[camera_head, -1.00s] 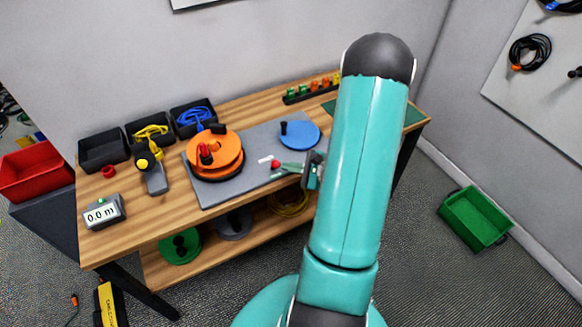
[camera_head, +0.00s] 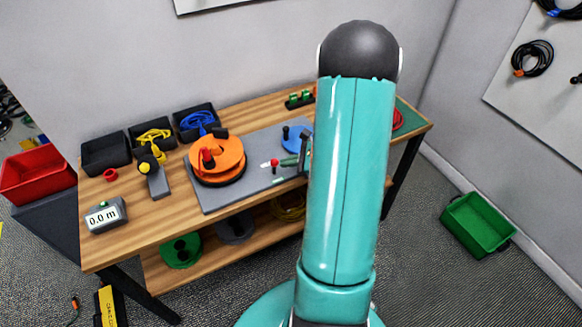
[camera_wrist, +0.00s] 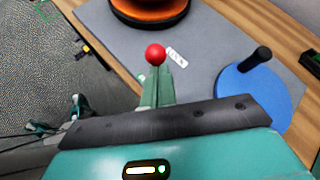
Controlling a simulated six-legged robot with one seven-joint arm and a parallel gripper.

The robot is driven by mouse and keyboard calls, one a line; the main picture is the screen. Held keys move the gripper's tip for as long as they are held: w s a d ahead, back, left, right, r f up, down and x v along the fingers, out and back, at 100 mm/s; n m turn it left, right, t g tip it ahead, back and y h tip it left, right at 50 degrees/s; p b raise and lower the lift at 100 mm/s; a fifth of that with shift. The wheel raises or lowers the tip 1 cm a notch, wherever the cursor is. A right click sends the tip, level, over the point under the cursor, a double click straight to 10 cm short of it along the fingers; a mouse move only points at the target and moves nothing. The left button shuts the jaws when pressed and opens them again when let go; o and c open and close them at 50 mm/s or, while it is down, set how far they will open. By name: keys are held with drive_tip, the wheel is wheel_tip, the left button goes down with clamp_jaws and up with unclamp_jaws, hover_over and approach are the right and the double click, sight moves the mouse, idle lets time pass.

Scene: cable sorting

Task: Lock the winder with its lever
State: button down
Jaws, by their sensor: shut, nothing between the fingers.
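The orange winder (camera_head: 216,158), with a red knob on top, sits on the grey mat (camera_head: 222,203) on the bench. The lever's red ball (camera_head: 274,162) stands to its right, beside a small white label (camera_head: 265,163). My gripper (camera_head: 286,162) is just right of the ball, its green fingers pointing toward it. In the wrist view the red ball (camera_wrist: 155,54) is at the tips of my closed fingers (camera_wrist: 158,82), with nothing between them. I cannot tell whether they touch it. The lever's arm is hidden behind my fingers.
A blue disc (camera_wrist: 252,95) with a black handle is close right of my gripper. Black bins (camera_head: 152,140) with cables line the back of the bench. A yellow-knobbed device (camera_head: 155,178) and a length display (camera_head: 104,215) stand left. My arm hides the bench's right part.

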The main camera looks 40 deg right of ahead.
drive_tip(key=shift+w+d+r+m+g, duration=0.15)
drive_tip(key=shift+w+r+m+g, duration=0.05)
drive_tip(key=shift+w+g, duration=0.4)
drive_tip(key=shift+w+d+r+m+g, duration=0.1)
drive_tip(key=shift+w+r+m+g, duration=0.1)
drive_tip(key=shift+w+g, duration=0.35)
drive_tip(key=shift+w+d+m+g, duration=0.25)
drive_tip(key=shift+w+m+g, duration=0.25)
drive_tip(key=shift+g, duration=0.35)
drive_tip(key=shift+r, duration=0.15)
drive_tip(key=shift+r, duration=0.7)
drive_tip(key=shift+s, duration=0.1)
